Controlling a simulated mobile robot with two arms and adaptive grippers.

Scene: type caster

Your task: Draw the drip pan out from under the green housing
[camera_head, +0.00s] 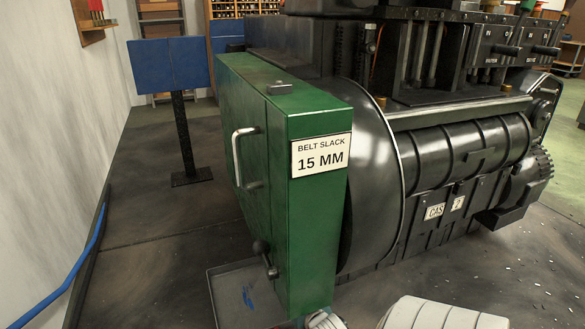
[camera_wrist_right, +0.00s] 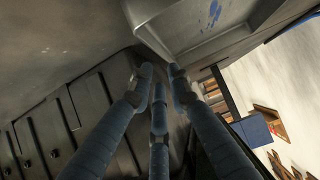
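The green housing (camera_head: 309,243) stands in the middle of the head view, with a handle, a small lever and a "BELT SLACK 15 MM" label. The grey drip pan (camera_head: 227,282) lies low beneath it; its left part shows, with a blue mark inside, and the rest is hidden by the housing. In the right wrist view the pan (camera_wrist_right: 185,35) is at the top, with the same blue mark. My right gripper (camera_wrist_right: 160,76) has its fingers apart, tips close to the pan's near corner; contact cannot be told. In the head view only a bit of it shows at the bottom edge. My left gripper is out of view.
A large dark machine (camera_head: 455,152) fills the right behind the housing. A blue panel on a post (camera_head: 184,135) stands at the back left, and a blue pipe (camera_head: 75,268) runs along the left wall. The floor left of the pan is clear. Small scraps lie on the right.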

